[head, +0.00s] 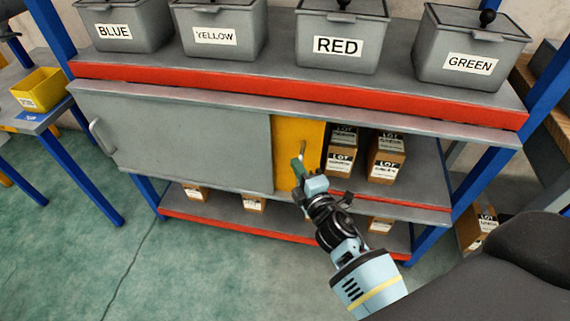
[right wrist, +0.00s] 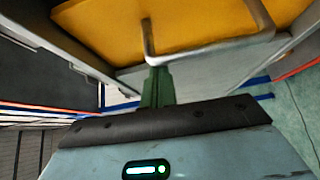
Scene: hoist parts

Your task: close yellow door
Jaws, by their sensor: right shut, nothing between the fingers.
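The yellow door (head: 287,172) is an upright panel in the middle shelf bay, just right of the grey sliding panel (head: 190,138). An open gap to its right shows boxes inside. Its metal handle (head: 303,148) is partly covered by my right gripper (head: 299,166). In the right wrist view the yellow door (right wrist: 195,22) fills the top, with the bent bar handle (right wrist: 215,46) in front. My right gripper (right wrist: 157,84) is shut and empty, its green fingertips at one end of the bar; I cannot tell whether they touch. My left gripper is not in view.
Boxes marked LOT (head: 387,158) stand in the open bay, with more on the lower shelf (head: 232,215). A blue post (head: 470,190) bounds the right side. The green floor in front is clear.

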